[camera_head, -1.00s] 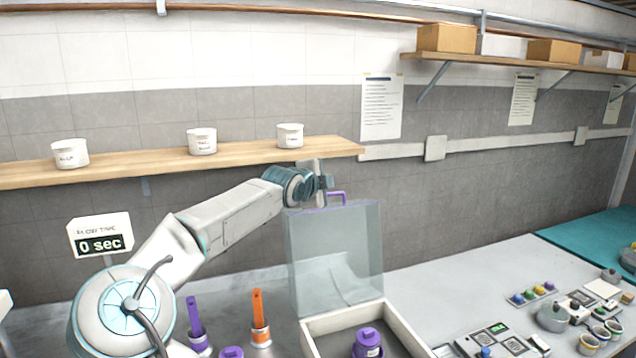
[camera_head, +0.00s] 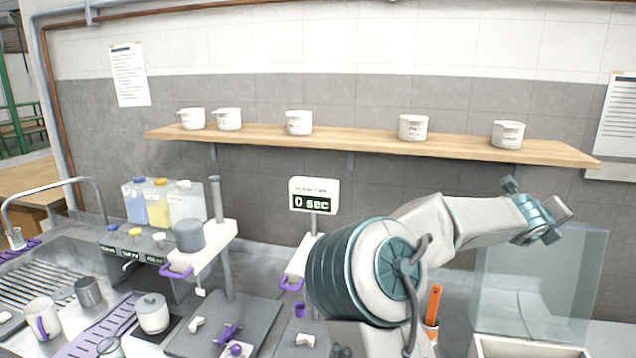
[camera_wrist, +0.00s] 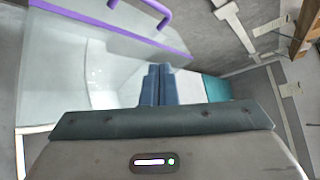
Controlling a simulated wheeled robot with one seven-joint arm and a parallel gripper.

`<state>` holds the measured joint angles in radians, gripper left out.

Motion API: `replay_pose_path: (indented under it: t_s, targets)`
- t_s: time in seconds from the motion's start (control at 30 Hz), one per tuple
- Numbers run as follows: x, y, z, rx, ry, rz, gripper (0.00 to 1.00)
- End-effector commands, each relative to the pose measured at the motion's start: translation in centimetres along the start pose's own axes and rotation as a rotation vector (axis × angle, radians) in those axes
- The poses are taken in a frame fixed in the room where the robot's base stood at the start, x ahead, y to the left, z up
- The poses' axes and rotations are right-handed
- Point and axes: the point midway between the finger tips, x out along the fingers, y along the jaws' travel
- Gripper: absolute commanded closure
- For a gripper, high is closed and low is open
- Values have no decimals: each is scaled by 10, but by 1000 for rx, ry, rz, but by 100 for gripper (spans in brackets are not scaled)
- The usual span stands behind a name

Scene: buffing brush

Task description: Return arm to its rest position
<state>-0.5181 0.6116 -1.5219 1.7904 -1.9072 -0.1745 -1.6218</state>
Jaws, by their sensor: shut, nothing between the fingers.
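My gripper shows in the wrist view (camera_wrist: 160,84), its two blue fingers together with nothing between them. In the head view my arm reaches from the lower middle to the right, with its wrist end in front of the wall near the shelf's right end. The fingers are hard to make out there. A clear box (camera_head: 540,285) with a raised transparent lid stands just below and beyond the wrist. In the wrist view the lid (camera_wrist: 80,60) with its purple edge and handle is at the left, close to the fingers.
A wooden shelf (camera_head: 350,143) with several white pots runs along the wall behind my arm. A timer sign (camera_head: 314,196) reads 0 sec. An orange-handled tool (camera_head: 433,303) stands beside the box. A sink (camera_head: 45,275), dispensers (camera_head: 160,203) and a scale-like stand fill the left.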

Motion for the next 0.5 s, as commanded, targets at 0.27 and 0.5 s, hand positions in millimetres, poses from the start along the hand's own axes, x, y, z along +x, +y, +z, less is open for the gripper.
replay_pose_path:
  t_s: [0.27, 0.5]
  targets:
    - [2, 63, -63, 1034, 106, 95, 100]
    - [-52, 123, -95, 1798, 374, 112, 100]
